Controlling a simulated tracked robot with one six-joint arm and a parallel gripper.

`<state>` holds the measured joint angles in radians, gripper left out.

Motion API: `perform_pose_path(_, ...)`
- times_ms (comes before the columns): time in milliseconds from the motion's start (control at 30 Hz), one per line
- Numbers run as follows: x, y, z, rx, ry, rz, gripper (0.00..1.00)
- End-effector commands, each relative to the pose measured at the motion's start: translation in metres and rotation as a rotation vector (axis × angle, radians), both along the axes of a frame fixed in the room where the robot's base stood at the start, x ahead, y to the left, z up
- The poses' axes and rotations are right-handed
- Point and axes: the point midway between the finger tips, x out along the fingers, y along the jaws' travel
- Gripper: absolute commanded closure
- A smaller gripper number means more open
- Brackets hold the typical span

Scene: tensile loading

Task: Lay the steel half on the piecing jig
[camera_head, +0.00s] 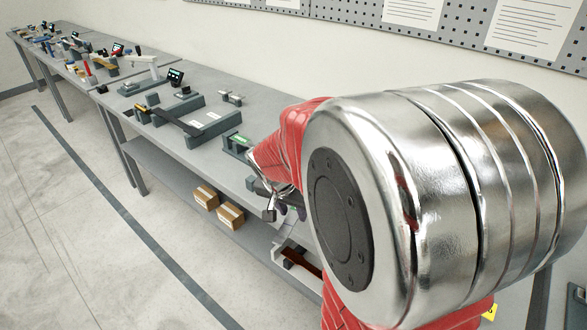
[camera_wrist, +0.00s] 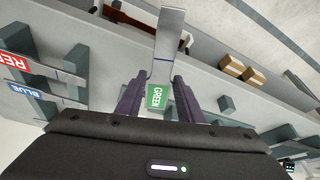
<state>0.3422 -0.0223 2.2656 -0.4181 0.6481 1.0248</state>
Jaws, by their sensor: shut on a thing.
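My gripper (camera_wrist: 157,92) is shut on the steel half (camera_wrist: 169,38), a flat grey metal strip with a green tag reading GREEN at its near end and a thin blue line across it. The tag lies between the two dark fingers, and the strip sticks out past them. In the head view my gripper (camera_head: 275,203) is at the front edge of the bench, partly hidden by my arm. I cannot tell for sure which fixture is the piecing jig.
Grey upright blocks (camera_wrist: 76,58) stand on the bench (camera_wrist: 108,62) at the left of the wrist view, beside a RED tag (camera_wrist: 14,60) and a BLUE tag (camera_wrist: 24,90). Cardboard boxes (camera_head: 229,214) sit on the lower shelf. Fixtures and devices (camera_head: 177,77) line the bench.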

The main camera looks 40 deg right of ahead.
Motion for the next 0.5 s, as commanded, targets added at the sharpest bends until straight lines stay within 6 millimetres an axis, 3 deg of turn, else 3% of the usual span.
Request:
perform_pose_path(200, 0.054, 0.071, -0.018, 0.007, 0.003, 0.364, 1.0)
perform_pose_path(500, 0.112, 0.149, -0.037, 0.007, 0.0, 0.765, 1.0)
